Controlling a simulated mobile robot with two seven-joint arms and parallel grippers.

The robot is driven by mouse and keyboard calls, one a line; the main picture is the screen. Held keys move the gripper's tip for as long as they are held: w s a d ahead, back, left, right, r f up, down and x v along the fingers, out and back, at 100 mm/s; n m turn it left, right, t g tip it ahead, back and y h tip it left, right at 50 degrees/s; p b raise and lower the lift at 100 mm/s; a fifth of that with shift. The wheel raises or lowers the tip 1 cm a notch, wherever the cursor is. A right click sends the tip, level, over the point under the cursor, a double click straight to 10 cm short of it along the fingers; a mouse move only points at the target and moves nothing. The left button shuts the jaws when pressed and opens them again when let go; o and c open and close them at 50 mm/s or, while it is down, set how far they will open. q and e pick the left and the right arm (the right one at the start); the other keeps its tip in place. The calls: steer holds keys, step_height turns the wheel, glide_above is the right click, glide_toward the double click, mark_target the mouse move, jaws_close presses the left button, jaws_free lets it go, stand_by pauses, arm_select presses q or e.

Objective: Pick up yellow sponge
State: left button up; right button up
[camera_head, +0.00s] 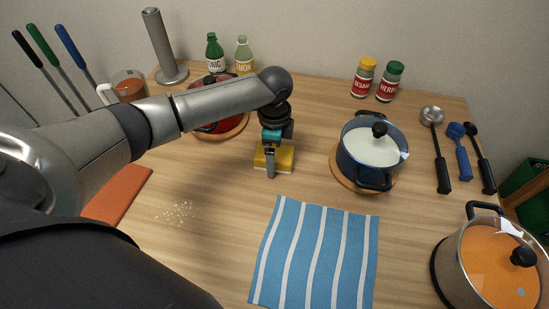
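The yellow sponge (285,158) lies on the wooden counter near the middle of the head view, with a paler layer along its lower edge. My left gripper (271,165) comes in from the left and points down over the sponge. One finger shows in front of the sponge's near side and hides part of it. The other finger is hidden, so I cannot tell whether the gripper is closed on the sponge. My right gripper is not in view.
A blue pot (371,150) stands on a board right of the sponge. A striped blue towel (317,250) lies in front. A red pot (215,125) sits behind my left arm. Crumbs (178,213) lie left, near an orange mat (118,194). An orange-filled pot (490,265) stands front right.

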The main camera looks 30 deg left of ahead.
arm_select(q)
steer(key=c, duration=1.2)
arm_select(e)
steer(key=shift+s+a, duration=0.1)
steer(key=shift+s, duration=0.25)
arm_select(q)
steer(key=shift+r, duration=0.15)
step_height(320, 180, up, 6)
steer(key=shift+f+p, duration=0.1)
steer(key=shift+p, duration=1.05)
step_height(320, 180, up, 14)
steer(key=p, duration=0.3)
steer(key=shift+p, duration=0.35)
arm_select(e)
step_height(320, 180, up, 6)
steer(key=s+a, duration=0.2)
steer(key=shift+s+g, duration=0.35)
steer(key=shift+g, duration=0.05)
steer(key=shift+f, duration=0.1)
